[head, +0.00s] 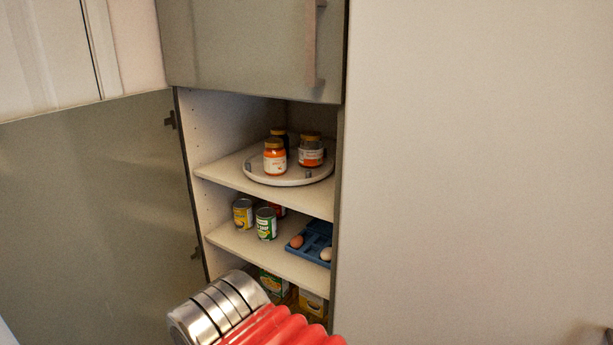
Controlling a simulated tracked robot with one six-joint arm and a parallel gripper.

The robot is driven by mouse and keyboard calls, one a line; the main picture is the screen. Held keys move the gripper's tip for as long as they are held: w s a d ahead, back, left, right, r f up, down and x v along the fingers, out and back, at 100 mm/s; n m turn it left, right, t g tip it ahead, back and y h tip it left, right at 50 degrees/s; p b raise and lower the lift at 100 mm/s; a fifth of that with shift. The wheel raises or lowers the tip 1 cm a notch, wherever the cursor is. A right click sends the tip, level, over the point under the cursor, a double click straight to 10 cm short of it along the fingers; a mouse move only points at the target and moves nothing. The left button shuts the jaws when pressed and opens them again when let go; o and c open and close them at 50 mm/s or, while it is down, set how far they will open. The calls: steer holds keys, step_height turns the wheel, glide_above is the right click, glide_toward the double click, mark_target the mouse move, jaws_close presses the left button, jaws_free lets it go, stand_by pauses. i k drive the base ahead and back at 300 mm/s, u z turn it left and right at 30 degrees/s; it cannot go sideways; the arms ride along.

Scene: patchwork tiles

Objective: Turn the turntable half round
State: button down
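The turntable (262,179) is a round, pale disc on the upper shelf of an open cupboard. Several jars stand on it: one with orange contents at the front (275,160), one with a dark top part and orange below at the right (310,153), and a dark one behind (280,136). Small grey pieces show at the turntable's rim. A silver and red part of my arm shows at the bottom, below and in front of the shelves. My gripper's fingers cannot be made out.
The cupboard door (85,200) stands open at the left. A closed upper door (250,45) is above, and a wide pale panel (470,170) stands at the right. The shelf below holds cans (265,224) and a blue egg tray (311,237). Boxes (273,284) stand lower down.

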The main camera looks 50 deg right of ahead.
mark_target(253, 166)
steer(key=u, duration=0.05)
steer(key=i, duration=1)
steer(key=z, duration=0.05)
